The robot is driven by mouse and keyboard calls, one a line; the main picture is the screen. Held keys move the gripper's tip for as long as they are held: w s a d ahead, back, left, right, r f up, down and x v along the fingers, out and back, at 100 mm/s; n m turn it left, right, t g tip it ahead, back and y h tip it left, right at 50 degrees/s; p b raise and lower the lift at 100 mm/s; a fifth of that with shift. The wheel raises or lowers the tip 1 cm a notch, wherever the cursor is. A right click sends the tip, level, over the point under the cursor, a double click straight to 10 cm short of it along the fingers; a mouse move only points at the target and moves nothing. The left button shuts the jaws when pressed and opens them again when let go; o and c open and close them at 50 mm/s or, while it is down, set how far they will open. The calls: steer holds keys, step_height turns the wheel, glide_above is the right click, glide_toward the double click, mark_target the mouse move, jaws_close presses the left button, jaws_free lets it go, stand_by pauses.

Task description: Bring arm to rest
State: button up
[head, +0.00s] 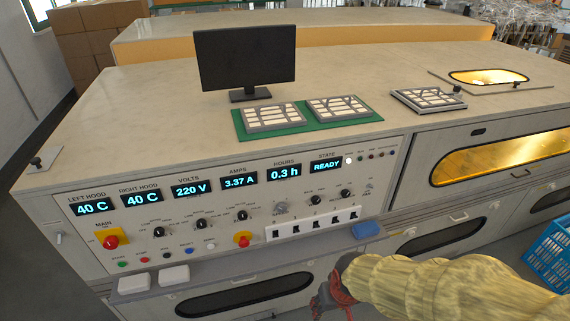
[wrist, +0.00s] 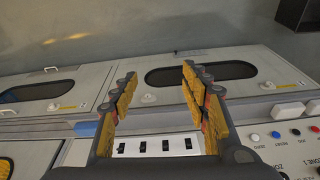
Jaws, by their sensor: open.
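My arm, in a pale yellow sleeve, reaches in from the lower right of the head view. My gripper (head: 330,290) is at its end, low in front of the panel's lower edge and partly hidden by the sleeve. In the wrist view my gripper (wrist: 158,82) is open, with two yellow-padded fingers apart and nothing between them. The control panel (head: 228,222) shows 40 C on both hoods, 220 V, 3.37 A, 0.3 h and READY.
A monitor (head: 245,58), a green mat (head: 290,129) with two trays and another grey tray (head: 428,99) are on the bench top. A blue block (head: 367,229) and two white blocks (head: 153,279) lie on the front ledge. A blue crate (head: 550,255) stands at right.

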steer(key=s+d+r+t, duration=0.1)
steer(key=s+d+r, duration=0.1)
steer(key=r, duration=0.5)
steer(key=s+d+r+m+t, duration=0.1)
steer(key=s+d+r, duration=0.2)
steer(key=r, duration=0.5)
steer(key=s+d+r+m+t, duration=0.1)
steer(key=s+d+r, duration=0.1)
steer(key=r, duration=0.5)
steer(key=shift+s+d+r+h, duration=0.15)
steer(key=shift+s+r+h, duration=0.1)
steer(key=shift+r+h, duration=0.1)
steer(key=shift+c, duration=1.2)
